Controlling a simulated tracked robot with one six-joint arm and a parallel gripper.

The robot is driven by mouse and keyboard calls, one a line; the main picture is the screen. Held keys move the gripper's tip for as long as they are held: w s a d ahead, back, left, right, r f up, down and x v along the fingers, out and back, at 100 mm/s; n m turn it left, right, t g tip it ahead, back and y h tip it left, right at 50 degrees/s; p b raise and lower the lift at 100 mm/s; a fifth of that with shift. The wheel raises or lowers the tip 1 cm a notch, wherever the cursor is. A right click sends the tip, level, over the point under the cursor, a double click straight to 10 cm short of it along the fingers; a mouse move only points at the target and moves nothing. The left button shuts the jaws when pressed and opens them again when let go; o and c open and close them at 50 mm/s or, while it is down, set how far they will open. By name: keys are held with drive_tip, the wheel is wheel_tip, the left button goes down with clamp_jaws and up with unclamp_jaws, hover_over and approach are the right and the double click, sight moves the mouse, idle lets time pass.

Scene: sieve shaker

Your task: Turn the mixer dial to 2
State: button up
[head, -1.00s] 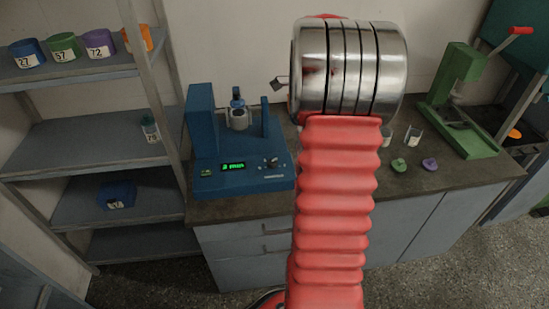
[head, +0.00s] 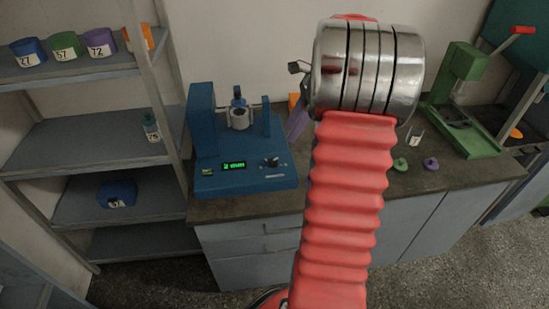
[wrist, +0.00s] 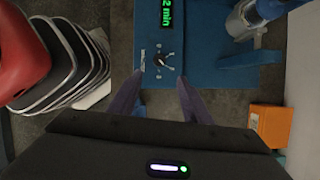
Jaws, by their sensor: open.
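The blue mixer (head: 235,183) stands at the left end of the worktop. Its dial (head: 271,161) is a small dark knob with a pale pointer, on the right of the front panel. The dial also shows in the wrist view (wrist: 160,61), with small marks around it. The green display (head: 234,165) is blurred in the head view; in the wrist view (wrist: 167,14) it reads "2 min". My gripper (wrist: 157,95) is open and empty, its two fingers apart, just short of the dial and not around it. In the head view my arm hides most of the gripper.
Shelves with coloured containers (head: 65,46) stand left of the worktop. A green press (head: 460,100) stands on the right, with small green (head: 400,164) and purple (head: 431,164) pieces before it. An orange box (wrist: 270,124) lies right of my gripper in the wrist view.

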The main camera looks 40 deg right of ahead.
sight(274, 160)
drive_tip(key=x, duration=1.3)
drive_tip(key=shift+f, duration=0.35)
drive_tip(key=shift+c, duration=0.3)
drive_tip(key=shift+w, duration=0.1)
drive_tip(key=c, duration=1)
drive_tip(key=n, duration=0.2)
drive_tip(key=n+g, duration=0.1)
drive_tip(key=n, duration=0.1)
drive_tip(key=shift+w+d+r+y, duration=0.1)
drive_tip(key=shift+w+y, duration=0.1)
drive_tip(key=shift+y, duration=0.2)
drive_tip(key=shift+n, duration=0.3)
